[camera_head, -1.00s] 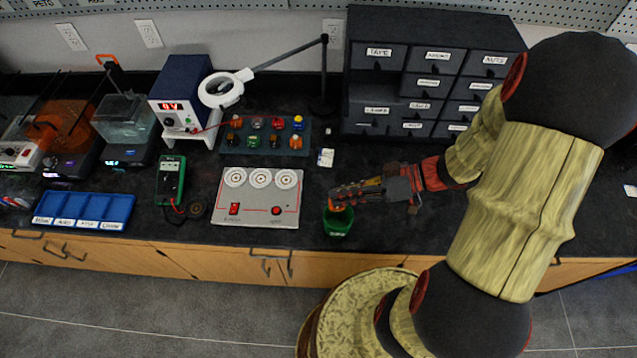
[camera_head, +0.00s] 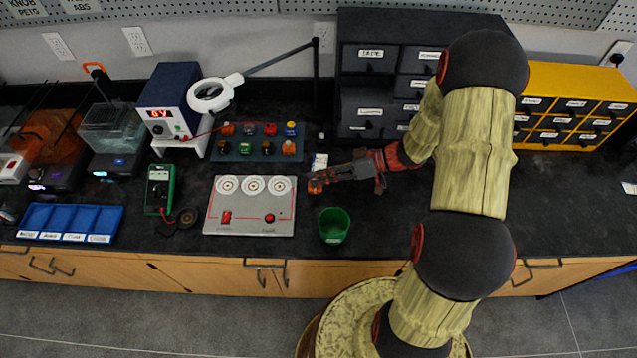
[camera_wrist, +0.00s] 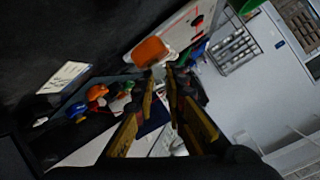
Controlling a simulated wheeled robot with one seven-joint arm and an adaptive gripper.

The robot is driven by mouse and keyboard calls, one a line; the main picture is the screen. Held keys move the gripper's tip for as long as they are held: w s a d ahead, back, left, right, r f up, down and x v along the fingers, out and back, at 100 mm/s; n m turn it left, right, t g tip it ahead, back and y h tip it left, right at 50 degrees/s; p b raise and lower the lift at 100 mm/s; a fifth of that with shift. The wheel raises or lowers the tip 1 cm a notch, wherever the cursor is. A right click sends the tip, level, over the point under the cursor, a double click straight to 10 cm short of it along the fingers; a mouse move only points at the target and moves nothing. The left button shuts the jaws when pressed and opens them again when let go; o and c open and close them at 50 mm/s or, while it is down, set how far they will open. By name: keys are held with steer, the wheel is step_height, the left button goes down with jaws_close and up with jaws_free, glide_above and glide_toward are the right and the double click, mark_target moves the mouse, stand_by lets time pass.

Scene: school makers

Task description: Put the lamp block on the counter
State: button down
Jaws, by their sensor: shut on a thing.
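The orange lamp block (camera_head: 315,187) is held at the tips of my gripper (camera_head: 319,183), which is shut on it. In the wrist view, the orange block (camera_wrist: 151,51) shows between the fingertips; its lower part is hidden. My gripper is over the black counter (camera_head: 400,228), just right of the white panel and behind the green cup. I cannot tell how high the block is above the counter.
The green cup (camera_head: 334,226) stands near the front edge. The white panel (camera_head: 250,211) with three round sockets lies left of my gripper. A dark rack (camera_head: 220,153) with several coloured blocks and a small white card (camera_head: 320,161) lie behind. The counter is clear to the right.

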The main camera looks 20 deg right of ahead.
steer(key=shift+w+f, duration=0.25)
steer(key=shift+f, duration=0.1)
steer(key=shift+w+f+b, duration=0.15)
steer(key=shift+f+b, duration=0.45)
steer(key=shift+f, duration=1)
steer(key=shift+f, duration=0.2)
steer(key=c, duration=1.8)
jaws_free()
steer(key=shift+r, duration=0.1)
steer(key=shift+c, duration=0.2)
